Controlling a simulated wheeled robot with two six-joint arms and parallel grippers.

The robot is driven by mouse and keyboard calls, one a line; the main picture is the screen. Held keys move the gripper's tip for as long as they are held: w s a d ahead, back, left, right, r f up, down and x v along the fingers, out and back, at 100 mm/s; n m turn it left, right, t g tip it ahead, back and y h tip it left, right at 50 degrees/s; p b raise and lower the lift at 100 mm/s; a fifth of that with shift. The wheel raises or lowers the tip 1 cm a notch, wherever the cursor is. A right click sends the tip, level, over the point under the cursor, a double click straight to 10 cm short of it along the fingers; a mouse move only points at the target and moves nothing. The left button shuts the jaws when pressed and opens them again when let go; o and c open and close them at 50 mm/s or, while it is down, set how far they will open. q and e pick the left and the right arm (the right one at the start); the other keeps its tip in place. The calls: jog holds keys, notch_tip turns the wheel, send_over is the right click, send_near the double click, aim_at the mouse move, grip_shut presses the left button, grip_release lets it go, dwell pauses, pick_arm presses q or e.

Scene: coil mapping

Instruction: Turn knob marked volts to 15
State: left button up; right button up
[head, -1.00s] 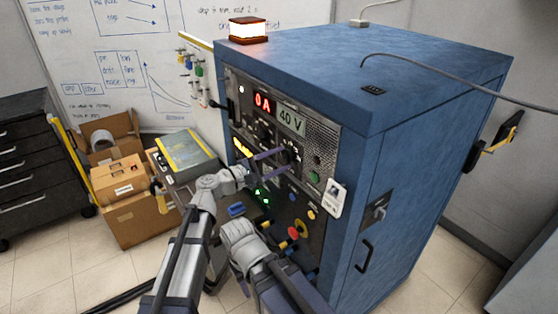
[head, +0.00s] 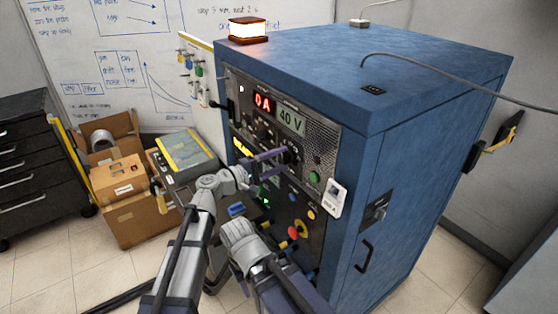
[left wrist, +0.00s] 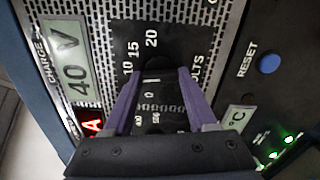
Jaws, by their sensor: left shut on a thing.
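The volts knob (left wrist: 152,78) is black with a white line and sits on a black dial plate (left wrist: 130,35). White marks 10, 15 and 20 stand beside it, with the word VOLTS to the right. In the left wrist view, the purple fingers of my left gripper (left wrist: 157,74) lie on both sides of the knob and are shut on it. In the head view, my left gripper (head: 285,157) is at the cabinet's front panel, and the knob is mostly hidden there. A green display (head: 291,121) reads 40 V.
A red display (head: 263,102) reads 0 A. Below the knob are a green button (head: 314,177) and a red-and-yellow switch (head: 296,232). A white badge (head: 336,198) hangs at the panel's right edge. Cardboard boxes (head: 120,175) and a grey case (head: 187,157) stand left of the blue cabinet (head: 440,110).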

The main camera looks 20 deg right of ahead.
pick_arm(q)
jog(key=m, duration=0.8)
jog(key=shift+m, duration=0.3)
dwell(0.3)
jog(key=o, duration=1.4)
jog(key=shift+c, duration=0.2)
jog(key=v, duration=0.8)
